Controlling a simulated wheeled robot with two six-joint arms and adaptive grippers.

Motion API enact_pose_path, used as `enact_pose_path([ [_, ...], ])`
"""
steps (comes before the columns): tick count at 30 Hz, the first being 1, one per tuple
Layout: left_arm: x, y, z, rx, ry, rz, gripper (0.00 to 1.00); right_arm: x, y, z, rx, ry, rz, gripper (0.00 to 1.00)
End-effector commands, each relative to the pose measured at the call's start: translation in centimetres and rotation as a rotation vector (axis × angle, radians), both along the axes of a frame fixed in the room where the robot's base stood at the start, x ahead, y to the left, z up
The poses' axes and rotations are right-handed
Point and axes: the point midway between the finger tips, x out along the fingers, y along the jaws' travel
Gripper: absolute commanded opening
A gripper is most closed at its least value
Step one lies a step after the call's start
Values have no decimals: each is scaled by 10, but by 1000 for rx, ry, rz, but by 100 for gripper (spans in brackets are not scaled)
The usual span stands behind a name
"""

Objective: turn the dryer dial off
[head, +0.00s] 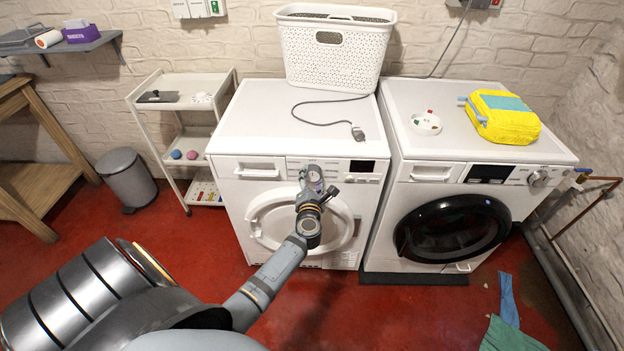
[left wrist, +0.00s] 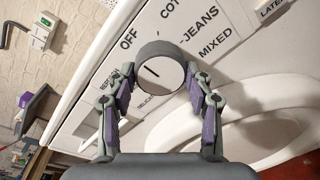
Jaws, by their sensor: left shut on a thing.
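The dryer (head: 268,225) is the left white machine, with its round door below the control panel. Its dial (left wrist: 162,88) is a grey knob with a short dark line on its pale face; the line slants towards the upper left. The printed word OFF (left wrist: 129,39) lies up and left of the knob, with JEANS and MIXED to the right. I cannot tell exactly which label the line meets. My left gripper (head: 313,186) is shut on the dial, its purple-padded fingers on either side of it in the left wrist view (left wrist: 160,80). My right gripper is not in view.
A washer (head: 408,167) with a dark door stands right of the dryer. A white basket (head: 333,62) and a plug with cord (head: 357,132) are on top. A white cart (head: 188,143) and a grey bin (head: 128,178) stand left. Cloths (head: 508,300) lie on the floor at right.

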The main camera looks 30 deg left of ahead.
Motion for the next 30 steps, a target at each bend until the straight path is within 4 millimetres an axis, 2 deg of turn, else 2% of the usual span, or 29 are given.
enact_pose_path([
  [17,0,0,0,-28,-16,0,21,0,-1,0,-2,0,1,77],
  [18,0,0,-1,-28,-16,0,55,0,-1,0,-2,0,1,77],
  [21,0,0,0,-27,-15,0,69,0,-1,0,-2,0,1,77],
  [23,0,0,0,-27,-16,1,76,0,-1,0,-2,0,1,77],
  [30,0,0,0,-26,-15,1,76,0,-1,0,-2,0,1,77],
])
